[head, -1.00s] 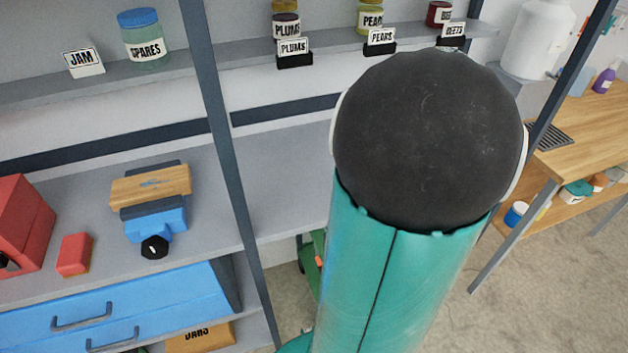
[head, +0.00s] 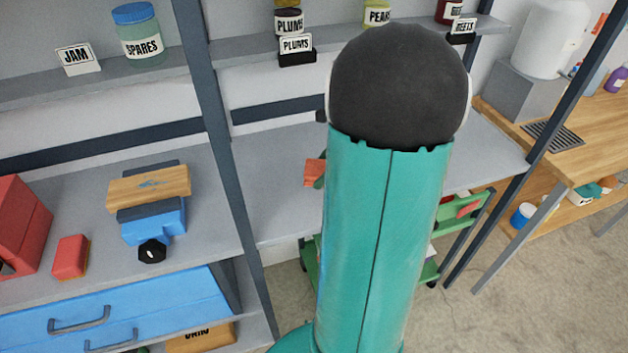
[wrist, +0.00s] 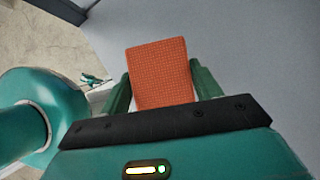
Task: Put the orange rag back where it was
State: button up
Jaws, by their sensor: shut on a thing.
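The orange rag (wrist: 160,75) is a textured orange block-like piece held between the two green fingers of my gripper (wrist: 160,90) in the wrist view. My gripper is shut on it, above a grey surface. In the head view a small part of the orange rag (head: 314,172) shows at the left edge of my arm, over the grey shelf (head: 275,205). My gripper itself is mostly hidden behind my arm there. I cannot tell whether the rag touches the shelf.
A green cart (head: 462,212) stands under the shelf, partly hidden by my arm. A dark upright post (head: 222,130) divides the shelving. A blue vise (head: 152,218) and a red block (head: 71,256) are to its left. Jars (head: 289,22) and labels line the upper shelf.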

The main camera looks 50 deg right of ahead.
aim_at(306, 190)
jog(key=w+f, duration=0.2)
jog(key=f, duration=0.1)
jog(key=shift+w+f, duration=0.15)
jog(key=shift+w, duration=0.25)
jog(key=shift+w+f, duration=0.2)
jog(key=shift+f, duration=1.45)
jog(key=shift+f, duration=0.15)
jog(key=o, duration=1)
jog(key=shift+c, duration=0.2)
jog(key=v, duration=1.2)
jog(key=shift+a, duration=0.1)
